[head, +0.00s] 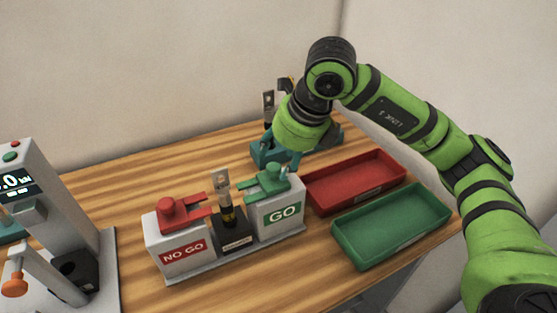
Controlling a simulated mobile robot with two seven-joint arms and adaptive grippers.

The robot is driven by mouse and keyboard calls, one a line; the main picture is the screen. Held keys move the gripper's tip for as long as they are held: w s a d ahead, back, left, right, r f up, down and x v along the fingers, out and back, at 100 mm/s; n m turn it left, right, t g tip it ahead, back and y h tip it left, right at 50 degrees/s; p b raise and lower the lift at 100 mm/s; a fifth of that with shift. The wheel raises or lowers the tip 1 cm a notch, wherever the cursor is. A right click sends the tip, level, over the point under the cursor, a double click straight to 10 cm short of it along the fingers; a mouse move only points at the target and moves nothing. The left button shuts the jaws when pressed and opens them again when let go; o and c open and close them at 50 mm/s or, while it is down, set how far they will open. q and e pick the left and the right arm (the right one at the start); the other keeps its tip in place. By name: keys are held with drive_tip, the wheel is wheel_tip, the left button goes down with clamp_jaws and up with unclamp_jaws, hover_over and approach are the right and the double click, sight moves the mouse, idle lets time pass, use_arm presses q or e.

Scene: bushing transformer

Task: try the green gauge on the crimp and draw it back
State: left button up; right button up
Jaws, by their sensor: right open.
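The green gauge (269,178) sits on top of the white block marked GO (281,214). Its prongs point left towards the crimp. The crimp (227,209) stands upright in a black holder (235,236) between the two blocks, with a flat metal lug on top. I see a gap between the prongs and the crimp. My right gripper (292,158) is above and behind the green gauge, mostly hidden by its own wrist. It is open, and I cannot tell whether it touches the gauge. My left gripper is not in view.
A red gauge (182,211) sits on the NO GO block (181,250). A teal rack (262,153) with another lug stands behind, partly hidden by my arm. A red tray (355,184) and a green tray (391,226) lie right. A force tester (47,205) stands left.

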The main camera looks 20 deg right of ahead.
drive_tip(key=v, duration=0.9)
drive_tip(key=shift+r, duration=0.35)
drive_tip(key=shift+d, duration=0.15)
